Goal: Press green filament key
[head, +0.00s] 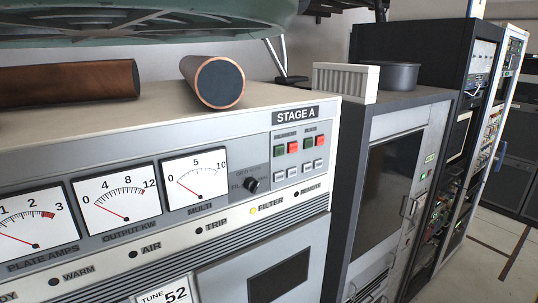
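The Stage A cabinet (225,123) has a key block at the right end of its front panel. It holds two pairs of green and red keys. The left pair has a green key (280,149) and a red key (293,146). The right pair has a green key (308,143) and a red key (321,141). Several pale keys (293,171) lie below. My gripper is not in view.
A dark knob (251,185) sits left of the keys. A yellow lamp (253,211) glows below. Copper pipes (220,82) lie on the cabinet top. A green curved structure (150,22) hangs above. A grey rack (395,190) stands right. Floor (490,265) shows at far right.

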